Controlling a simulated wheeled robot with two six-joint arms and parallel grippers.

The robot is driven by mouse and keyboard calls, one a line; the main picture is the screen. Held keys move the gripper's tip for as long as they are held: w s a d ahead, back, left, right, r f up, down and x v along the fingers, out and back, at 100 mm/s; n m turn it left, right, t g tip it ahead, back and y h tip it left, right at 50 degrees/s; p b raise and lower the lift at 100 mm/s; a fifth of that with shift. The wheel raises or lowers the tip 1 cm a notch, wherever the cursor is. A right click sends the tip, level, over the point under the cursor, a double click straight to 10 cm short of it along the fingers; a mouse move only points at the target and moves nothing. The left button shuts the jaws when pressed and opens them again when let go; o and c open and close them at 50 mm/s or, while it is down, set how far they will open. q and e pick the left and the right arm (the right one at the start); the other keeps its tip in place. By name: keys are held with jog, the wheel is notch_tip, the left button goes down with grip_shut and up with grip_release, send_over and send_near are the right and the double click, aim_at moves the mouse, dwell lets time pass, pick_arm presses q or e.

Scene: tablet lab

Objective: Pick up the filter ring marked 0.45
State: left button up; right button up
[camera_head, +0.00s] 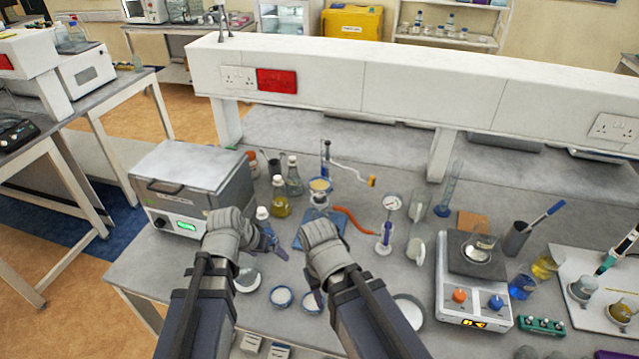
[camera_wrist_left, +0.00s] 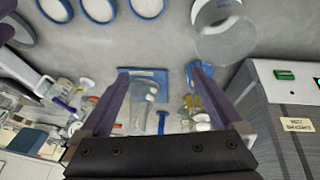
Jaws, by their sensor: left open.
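Blue-rimmed white filter rings lie flat on the bench. In the head view, one ring (camera_head: 281,297) is in the open and another ring (camera_head: 312,302) is partly covered by my right arm. Three rings show cut off at the top left of the left wrist view, one of them in the middle (camera_wrist_left: 98,10). I cannot read which one is marked 0.45. My left gripper (camera_head: 272,243) is open and empty, above the bench and behind the rings; its two fingers also show in the left wrist view (camera_wrist_left: 162,80). My right gripper (camera_head: 316,292) is near the rings, its fingers mostly hidden.
A clear glass dish (camera_head: 247,281) stands left of the rings. A grey heated bath (camera_head: 190,185) is at the left. Bottles (camera_head: 280,200) and a blue-based stand (camera_head: 305,236) are behind my grippers. A balance (camera_head: 470,300) stands at the right.

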pick_arm(q)
jog(key=w+d+r+m+t+h, duration=0.3)
jog(key=w+d+r+t+h, duration=0.1)
jog(key=w+d+r, duration=0.35)
jog(key=t, duration=0.3)
send_near(323, 182)
jog(key=shift+m+h, duration=0.3)
jog(key=shift+h, duration=0.1)
jog(key=shift+a+f+b+x, duration=0.15)
jog(key=shift+b+x, duration=0.75)
jog(key=shift+x, duration=0.75)
jog(key=shift+a+f+b+x, duration=0.15)
jog(key=shift+b+x, duration=0.7)
jog(key=shift+x, duration=0.8)
jog(key=shift+r, duration=0.15)
jog(key=shift+c, duration=0.6)
jog(key=c, duration=1)
